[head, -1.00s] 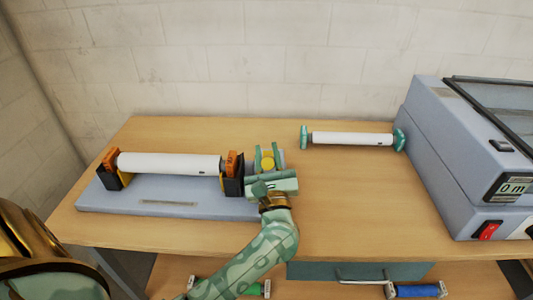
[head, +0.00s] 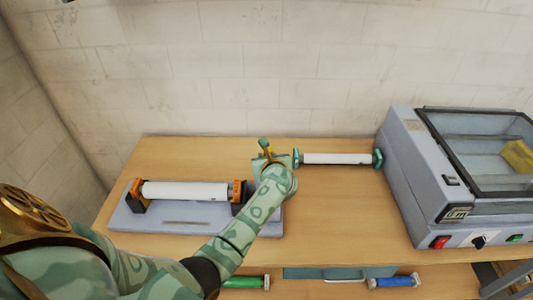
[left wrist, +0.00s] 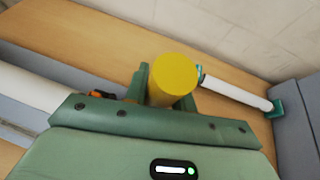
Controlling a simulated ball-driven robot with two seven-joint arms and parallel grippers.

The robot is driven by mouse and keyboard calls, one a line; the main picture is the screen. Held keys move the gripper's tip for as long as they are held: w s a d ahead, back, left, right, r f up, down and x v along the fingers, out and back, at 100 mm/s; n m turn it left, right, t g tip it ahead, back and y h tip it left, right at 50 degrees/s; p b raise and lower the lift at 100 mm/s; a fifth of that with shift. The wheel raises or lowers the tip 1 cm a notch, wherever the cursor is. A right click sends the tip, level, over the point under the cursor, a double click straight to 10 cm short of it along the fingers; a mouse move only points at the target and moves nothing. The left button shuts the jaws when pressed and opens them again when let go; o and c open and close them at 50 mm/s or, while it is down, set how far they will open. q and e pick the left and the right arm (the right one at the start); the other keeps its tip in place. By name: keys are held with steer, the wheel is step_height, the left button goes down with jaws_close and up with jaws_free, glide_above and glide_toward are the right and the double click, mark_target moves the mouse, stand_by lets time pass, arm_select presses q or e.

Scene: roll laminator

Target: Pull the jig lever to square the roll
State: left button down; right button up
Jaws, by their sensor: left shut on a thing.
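The jig (head: 185,221) is a grey plate on the left of the table, with black and orange end holders. A white roll (head: 186,192) lies across it between the holders. The lever's round yellow knob (left wrist: 174,75) sits between the green fingers of my left gripper (left wrist: 168,95) in the left wrist view. In the head view my left gripper (head: 265,151) is shut on the lever, beyond the jig's right end. My forearm and hand hide the lever's lower part and the plate's right end. My right gripper is not in view.
A second white roll (head: 335,159) with green end pieces lies behind, between my gripper and the grey laminator (head: 410,190) on the right. Green (head: 243,282) and blue (head: 397,281) rolls lie below the tabletop. The table (head: 330,215) is clear in front of the laminator.

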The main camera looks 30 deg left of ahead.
arm_select(q)
steer(key=shift+w+a+g+h+p, duration=0.4)
steer(key=shift+w+a+g+p, duration=0.15)
steer(key=shift+w+p, duration=0.25)
steer(key=c, duration=1.3)
jaws_free()
steer(key=shift+o, duration=0.7)
steer(key=shift+w+f, duration=0.1)
